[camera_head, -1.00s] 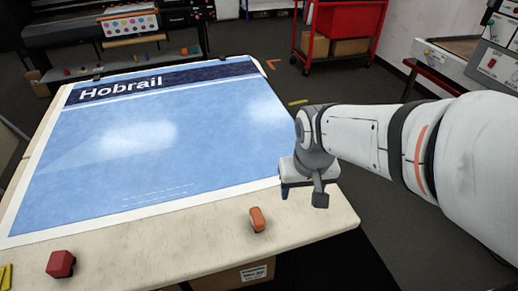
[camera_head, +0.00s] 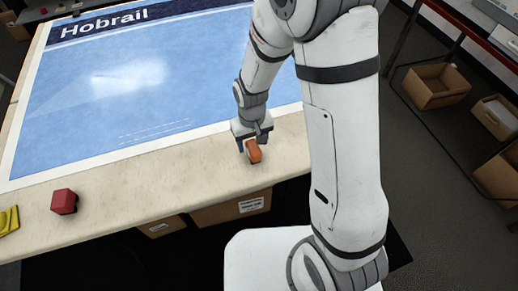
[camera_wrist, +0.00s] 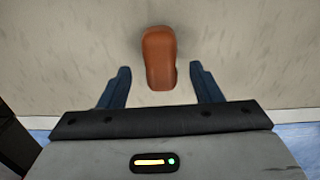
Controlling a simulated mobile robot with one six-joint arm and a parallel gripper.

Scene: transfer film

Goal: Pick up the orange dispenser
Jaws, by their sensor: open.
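The orange dispenser (camera_head: 254,152) rests on the pale front strip of the table, near its front edge. In the wrist view the dispenser (camera_wrist: 159,57) lies between and slightly beyond the two blue fingers, with a gap on each side. My gripper (camera_head: 252,143) is right over the dispenser in the head view and partly covers its far end. In the wrist view my gripper (camera_wrist: 160,80) is open and empty. I cannot tell the exact height of the fingertips above the table.
The table (camera_head: 190,165) carries a blue printed sheet (camera_head: 180,90) marked "Hobrail". A dark red block (camera_head: 64,201) and a yellow item (camera_head: 9,220) sit at the left front. Cardboard boxes (camera_head: 230,209) are under the table. The front strip around the dispenser is clear.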

